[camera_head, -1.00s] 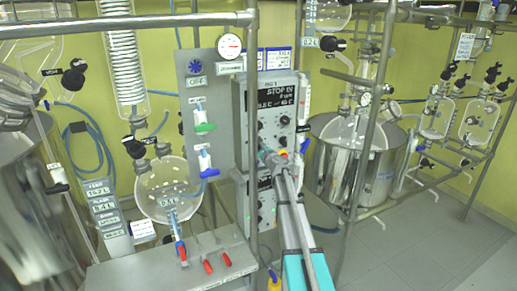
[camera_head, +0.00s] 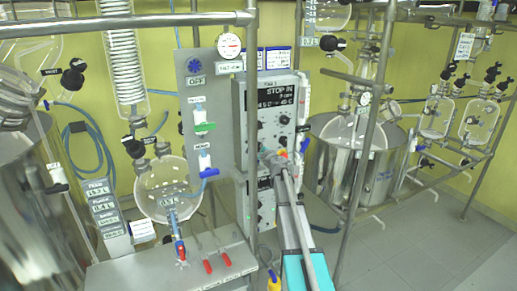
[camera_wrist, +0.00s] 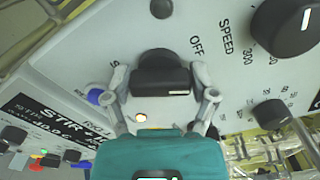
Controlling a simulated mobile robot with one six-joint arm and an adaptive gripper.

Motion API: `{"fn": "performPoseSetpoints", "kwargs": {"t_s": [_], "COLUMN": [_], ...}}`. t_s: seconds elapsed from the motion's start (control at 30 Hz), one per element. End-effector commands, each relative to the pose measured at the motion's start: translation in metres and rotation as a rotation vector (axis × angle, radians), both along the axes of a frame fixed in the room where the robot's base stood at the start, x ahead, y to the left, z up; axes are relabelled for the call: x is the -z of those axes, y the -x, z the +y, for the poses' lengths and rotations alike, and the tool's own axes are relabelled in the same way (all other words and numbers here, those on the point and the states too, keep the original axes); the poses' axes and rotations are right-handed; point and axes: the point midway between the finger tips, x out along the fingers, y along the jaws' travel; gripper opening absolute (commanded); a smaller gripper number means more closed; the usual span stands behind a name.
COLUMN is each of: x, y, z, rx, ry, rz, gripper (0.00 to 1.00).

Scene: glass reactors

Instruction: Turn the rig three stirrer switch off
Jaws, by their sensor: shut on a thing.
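In the wrist view a black rotary switch (camera_wrist: 162,76) sits on a white panel, with a white mark on its front edge. The word OFF is printed to its upper right. My gripper (camera_wrist: 160,98) is shut on this switch, one grey finger on each side. A small lamp (camera_wrist: 140,118) glows below the switch. The switch itself is hidden there behind my gripper.
The larger speed knob (camera_wrist: 288,25) is at the wrist view's upper right, and another knob (camera_wrist: 270,114) is below it. A glass flask (camera_head: 165,182) hangs left of the box. A steel vessel (camera_head: 330,172) stands to the right. A metal post (camera_head: 362,140) rises near my arm.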

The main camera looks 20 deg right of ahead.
Motion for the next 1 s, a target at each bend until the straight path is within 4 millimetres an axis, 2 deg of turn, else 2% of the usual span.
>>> {"fn": "performPoseSetpoints", "kwargs": {"t_s": [0.3, 0.5, 1.0], "x": [0.0012, 0.0015, 0.0017], "y": [-0.0002, -0.0002, -0.0002], "z": [0.0006, 0.0008, 0.0014], "rx": [0.001, 0.0, -0.001], "ry": [0.274, 0.388, 0.459], "rz": [-0.009, -0.013, -0.015], "gripper": [0.27, 0.27, 0.27]}}
